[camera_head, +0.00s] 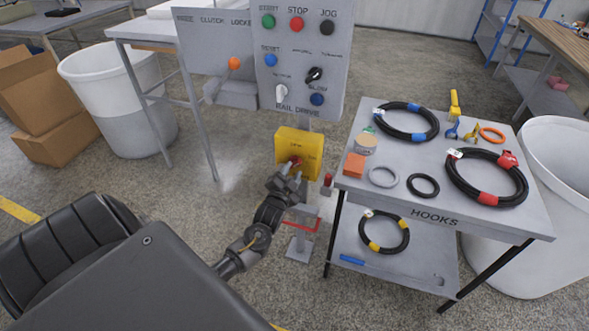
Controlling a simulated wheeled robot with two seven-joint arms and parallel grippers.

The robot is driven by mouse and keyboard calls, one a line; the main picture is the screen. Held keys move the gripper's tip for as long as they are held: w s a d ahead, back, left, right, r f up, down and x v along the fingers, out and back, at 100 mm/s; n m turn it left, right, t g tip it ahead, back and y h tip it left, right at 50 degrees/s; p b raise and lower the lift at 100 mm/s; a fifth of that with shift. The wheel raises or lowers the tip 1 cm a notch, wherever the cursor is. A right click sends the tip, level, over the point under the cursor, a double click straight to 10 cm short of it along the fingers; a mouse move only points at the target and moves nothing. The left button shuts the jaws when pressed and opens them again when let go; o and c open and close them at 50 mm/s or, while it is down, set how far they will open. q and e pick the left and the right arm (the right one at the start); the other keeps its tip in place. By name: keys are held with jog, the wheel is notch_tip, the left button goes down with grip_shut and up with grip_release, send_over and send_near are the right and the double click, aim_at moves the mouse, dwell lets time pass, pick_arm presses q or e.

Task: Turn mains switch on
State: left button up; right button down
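A yellow switch box (299,145) with a red knob (296,160) stands on a grey post below the control panel. Small lettering on its face is too small to read surely. My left gripper (292,172) reaches up from the lower left, with its fingertips at the lower part of the box's face, close to the red knob. The fingers partly hide the knob, so I cannot tell whether they touch it or hold it. My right gripper does not show.
The grey control panel (300,60) with buttons is above the box. A small red-topped part (327,181) sits right of the gripper. The HOOKS table (425,208) with hoses stands close on the right. A white bin (112,95) stands left. Floor between is clear.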

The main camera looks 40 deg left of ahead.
pick_arm(q)
jog(key=v, duration=0.8)
jog(key=shift+s+b, duration=0.2)
jog(key=shift+b, duration=0.15)
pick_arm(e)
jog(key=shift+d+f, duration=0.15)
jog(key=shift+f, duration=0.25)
